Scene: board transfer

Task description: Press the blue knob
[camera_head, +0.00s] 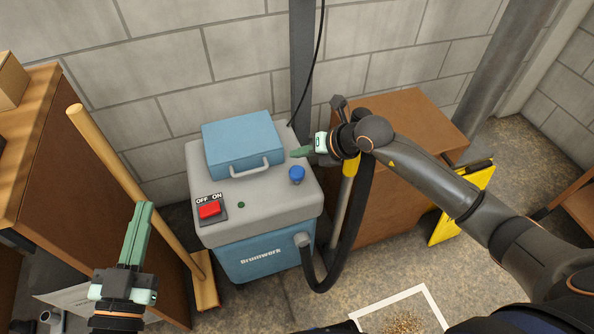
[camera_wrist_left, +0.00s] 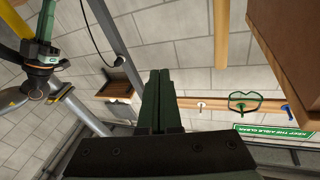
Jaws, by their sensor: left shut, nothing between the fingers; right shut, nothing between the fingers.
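The blue knob (camera_head: 296,174) stands on the grey top of the blue machine (camera_head: 262,254), near its right edge. My right gripper (camera_head: 297,153) is shut and empty, its green fingers pointing left. In the picture its tips lie just above the knob, with a gap between; their height over the machine is hard to judge. My left gripper (camera_head: 142,212) is shut and empty at the lower left, away from the machine. Its closed fingers also show in the left wrist view (camera_wrist_left: 161,90), where the knob does not show.
A red OFF/ON switch (camera_head: 209,210) and a small green light (camera_head: 241,205) are on the machine's top. A blue lid with a handle (camera_head: 242,147) lies behind them. A black hose (camera_head: 342,262) hangs at the right. A wooden broom handle (camera_head: 128,160) leans at the left.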

